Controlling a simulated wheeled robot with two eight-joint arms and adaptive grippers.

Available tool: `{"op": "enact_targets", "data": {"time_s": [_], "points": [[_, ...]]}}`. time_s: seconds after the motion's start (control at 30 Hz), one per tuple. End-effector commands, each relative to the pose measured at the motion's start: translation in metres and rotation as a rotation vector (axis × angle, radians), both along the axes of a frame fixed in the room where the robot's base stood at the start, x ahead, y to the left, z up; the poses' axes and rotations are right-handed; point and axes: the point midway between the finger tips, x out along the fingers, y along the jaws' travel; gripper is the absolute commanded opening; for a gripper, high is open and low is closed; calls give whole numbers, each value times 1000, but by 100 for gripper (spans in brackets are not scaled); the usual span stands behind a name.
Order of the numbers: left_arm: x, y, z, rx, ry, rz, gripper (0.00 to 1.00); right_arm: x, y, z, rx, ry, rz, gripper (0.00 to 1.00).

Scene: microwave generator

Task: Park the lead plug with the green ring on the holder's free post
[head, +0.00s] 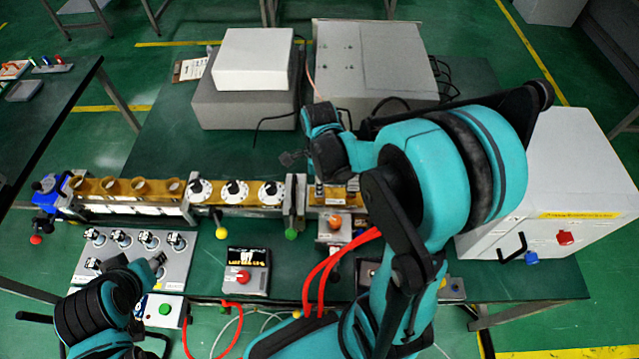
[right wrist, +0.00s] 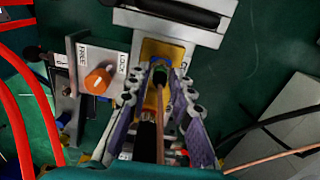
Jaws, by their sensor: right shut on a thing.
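My right gripper (right wrist: 160,78) is shut on a slim dark part in the right wrist view, with a copper-coloured rod or lead (right wrist: 161,125) running back from it. In the head view my right arm hides much of this area, around the right end of the brass-coloured waveguide row (head: 335,196). I cannot pick out a holder's free post with certainty. My left arm reaches in at the lower left; its gripper (head: 155,263) is by a grey panel (head: 180,272), its fingers unclear.
An orange knob (head: 336,222) with a FREE/LOCK plate stands left of the right gripper in the wrist view. Red hoses (head: 318,280) loop in front. A white cabinet (head: 560,180) stands right. Grey boxes (head: 245,105) stand behind. Several white dials (head: 235,192) line the row.

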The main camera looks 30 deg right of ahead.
Motion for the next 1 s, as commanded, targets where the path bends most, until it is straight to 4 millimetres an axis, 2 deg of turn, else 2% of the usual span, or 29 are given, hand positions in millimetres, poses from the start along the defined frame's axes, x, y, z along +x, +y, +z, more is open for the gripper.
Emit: {"op": "enact_targets", "data": {"time_s": [1.0], "points": [[0, 0, -5, 0, 0, 0, 40, 0, 0, 0, 0, 0, 966, 0]]}}
